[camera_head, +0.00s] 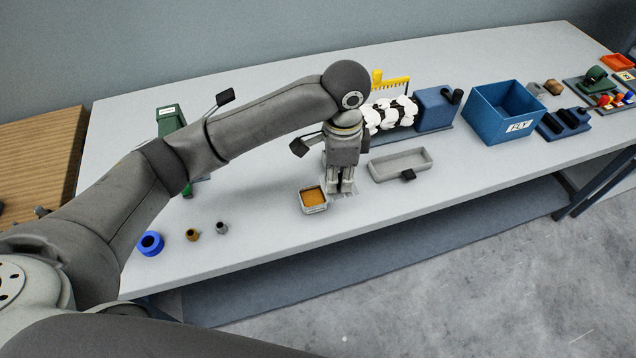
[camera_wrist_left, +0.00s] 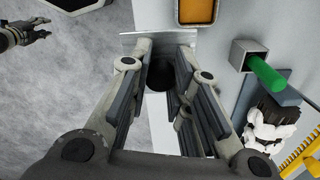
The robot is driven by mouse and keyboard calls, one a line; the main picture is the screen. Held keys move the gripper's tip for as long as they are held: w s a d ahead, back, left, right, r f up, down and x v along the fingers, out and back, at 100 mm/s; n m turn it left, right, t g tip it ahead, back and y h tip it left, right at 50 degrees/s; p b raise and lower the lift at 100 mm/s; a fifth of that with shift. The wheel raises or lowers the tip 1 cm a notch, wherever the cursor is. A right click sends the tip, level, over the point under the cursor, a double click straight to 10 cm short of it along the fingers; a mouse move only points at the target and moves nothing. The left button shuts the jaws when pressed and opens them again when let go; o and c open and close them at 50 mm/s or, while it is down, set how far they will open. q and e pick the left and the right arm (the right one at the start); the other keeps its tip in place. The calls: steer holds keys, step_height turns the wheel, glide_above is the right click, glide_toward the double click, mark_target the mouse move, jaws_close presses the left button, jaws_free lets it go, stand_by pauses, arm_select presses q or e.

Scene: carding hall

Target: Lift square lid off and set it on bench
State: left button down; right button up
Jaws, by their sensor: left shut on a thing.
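My left gripper (camera_head: 346,190) points down over the bench (camera_head: 255,235). In the left wrist view its fingers (camera_wrist_left: 162,70) are shut on the dark knob of the square lid (camera_wrist_left: 130,43), a flat pale grey plate. In the head view the lid is mostly hidden under the fingers; I cannot tell whether it touches the bench. An open square tin (camera_head: 314,209) with orange-brown contents stands just left of the gripper, uncovered. It also shows at the top of the left wrist view (camera_wrist_left: 197,22). My right gripper (camera_wrist_left: 38,30) appears open and empty above the floor there.
A shallow grey tray (camera_head: 400,176) lies right of the gripper. Behind are a yellow comb (camera_head: 391,83), white fluff and a blue machine (camera_head: 434,112). A blue bin (camera_head: 487,118) stands further right. Small blue, brown and grey pieces lie at left. Bench front left of the tin is clear.

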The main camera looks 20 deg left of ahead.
arm_select(q)
steer(key=s+d+r, duration=0.2)
steer(key=d+r, duration=0.2)
steer(key=d, duration=0.2)
steer(key=shift+s+d+p, duration=0.35)
steer(key=shift+s+p, duration=0.05)
steer(key=shift+p, duration=0.05)
